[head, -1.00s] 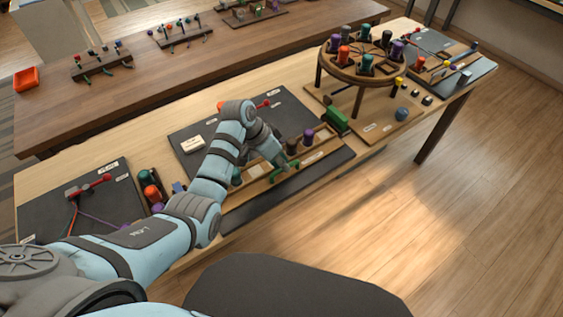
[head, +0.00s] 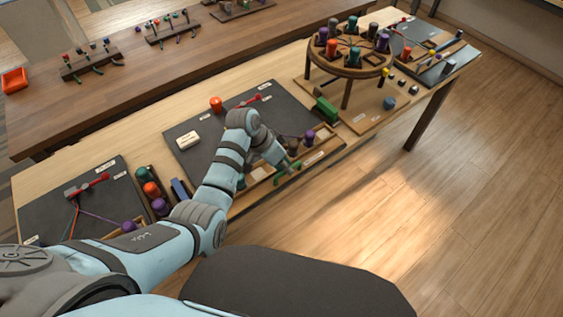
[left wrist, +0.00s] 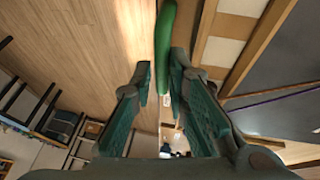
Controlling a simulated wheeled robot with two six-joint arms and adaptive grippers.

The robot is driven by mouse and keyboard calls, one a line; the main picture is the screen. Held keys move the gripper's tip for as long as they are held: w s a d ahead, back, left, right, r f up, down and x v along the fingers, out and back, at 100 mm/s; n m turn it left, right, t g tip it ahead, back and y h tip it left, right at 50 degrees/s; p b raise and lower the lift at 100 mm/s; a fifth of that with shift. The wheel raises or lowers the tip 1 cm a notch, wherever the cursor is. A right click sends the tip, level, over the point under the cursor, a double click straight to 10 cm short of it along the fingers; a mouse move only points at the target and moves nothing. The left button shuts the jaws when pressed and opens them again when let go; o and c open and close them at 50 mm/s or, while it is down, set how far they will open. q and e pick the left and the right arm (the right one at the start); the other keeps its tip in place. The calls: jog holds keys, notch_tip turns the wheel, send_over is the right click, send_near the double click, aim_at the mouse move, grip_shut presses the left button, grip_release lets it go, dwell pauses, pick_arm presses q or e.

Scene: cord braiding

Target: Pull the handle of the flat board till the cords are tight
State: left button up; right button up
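The dark flat board (head: 185,125) lies in the middle of the light table, with a wooden tray (head: 318,152) along its front edge. My left gripper (head: 284,167) is over that front edge, its green fingers pointing down near the tray. In the left wrist view my left gripper (left wrist: 161,72) has its fingers apart. A long green piece (left wrist: 164,42) shows between and beyond the fingertips, nearer the right finger; I cannot tell whether it is the handle or whether it touches. A red piece (head: 247,101) lies at the board's back. A purple cord (left wrist: 280,94) crosses the board. My right gripper is not in view.
A round wooden stand (head: 350,64) with several coloured bobbins is at the right. Another dark board (head: 45,212) with cords lies at the left, near a bobbin rack (head: 151,190). A white block (head: 188,139) sits on the middle board. Free floor lies in front.

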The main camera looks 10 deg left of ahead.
pick_arm(q)
jog(key=shift+o, duration=1.4)
jog(key=shift+s+d, duration=0.1)
jog(key=shift+d, duration=0.2)
jog(key=v, duration=1.2)
